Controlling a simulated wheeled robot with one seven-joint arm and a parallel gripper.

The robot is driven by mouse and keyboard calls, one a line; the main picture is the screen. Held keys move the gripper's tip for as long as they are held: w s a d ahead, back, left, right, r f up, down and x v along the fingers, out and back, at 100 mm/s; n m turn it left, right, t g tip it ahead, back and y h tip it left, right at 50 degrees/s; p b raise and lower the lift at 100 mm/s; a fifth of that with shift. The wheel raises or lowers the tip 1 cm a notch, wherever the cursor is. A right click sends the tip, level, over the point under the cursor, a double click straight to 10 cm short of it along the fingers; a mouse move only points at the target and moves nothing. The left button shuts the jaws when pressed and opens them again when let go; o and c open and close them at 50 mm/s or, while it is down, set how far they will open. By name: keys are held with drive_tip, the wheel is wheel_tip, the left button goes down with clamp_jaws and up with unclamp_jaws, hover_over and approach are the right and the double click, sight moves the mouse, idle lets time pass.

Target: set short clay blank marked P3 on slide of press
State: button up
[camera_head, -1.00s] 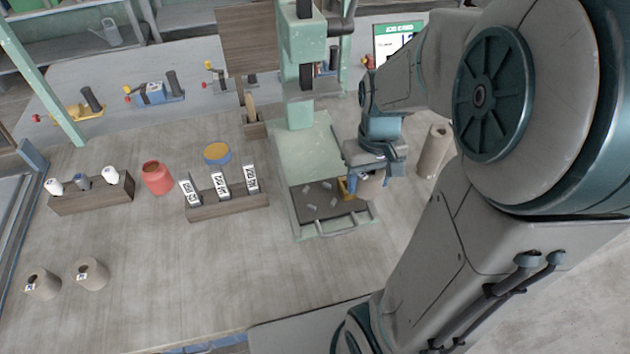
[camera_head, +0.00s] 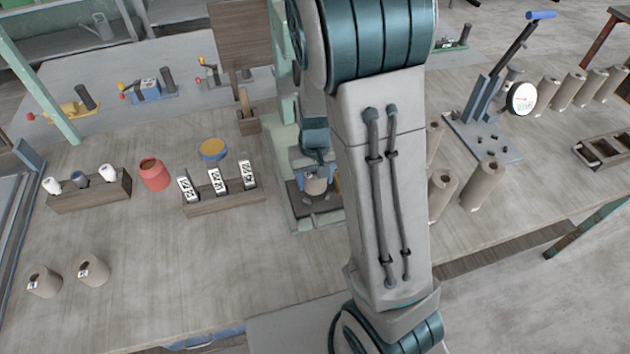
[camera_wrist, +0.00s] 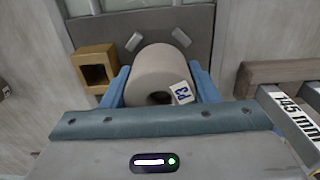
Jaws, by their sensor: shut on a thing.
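The clay blank marked P3 (camera_wrist: 165,75) is a short beige hollow cylinder with a white label. My gripper (camera_head: 317,168) is shut on it, with a blue finger on each side in the wrist view (camera_wrist: 160,92). In the head view the blank (camera_head: 316,185) looks upright at the slide (camera_head: 296,203) of the green press (camera_head: 283,140). Whether its base touches the slide cannot be told. Grey trimmings (camera_wrist: 181,37) lie on the slide close beside the blank. My arm hides the slide's right part and much of the press.
A yellow-brown hollow block (camera_wrist: 97,66) stands beside the slide. A rack of labelled gauges (camera_head: 222,198) is left of the press. Two blanks (camera_head: 93,271) stand front left. More cylinders (camera_head: 482,185) and a lever device (camera_head: 487,125) are right.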

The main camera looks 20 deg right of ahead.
drive_tip(key=shift+f, duration=1.05)
drive_tip(key=shift+f, duration=0.25)
drive_tip(key=o, duration=0.9)
drive_tip(key=shift+r, duration=0.1)
drive_tip(key=shift+c, duration=0.2)
wheel_tip(320, 180, up, 12)
drive_tip(key=s+r+t, duration=0.1)
drive_tip(key=s+r, duration=0.3)
drive_tip(key=s, duration=0.3)
drive_tip(key=s+r+t, duration=0.2)
drive_tip(key=s+r, duration=0.2)
drive_tip(key=s, duration=0.3)
drive_tip(key=shift+s+r, duration=0.25)
drive_tip(key=shift+r, duration=0.05)
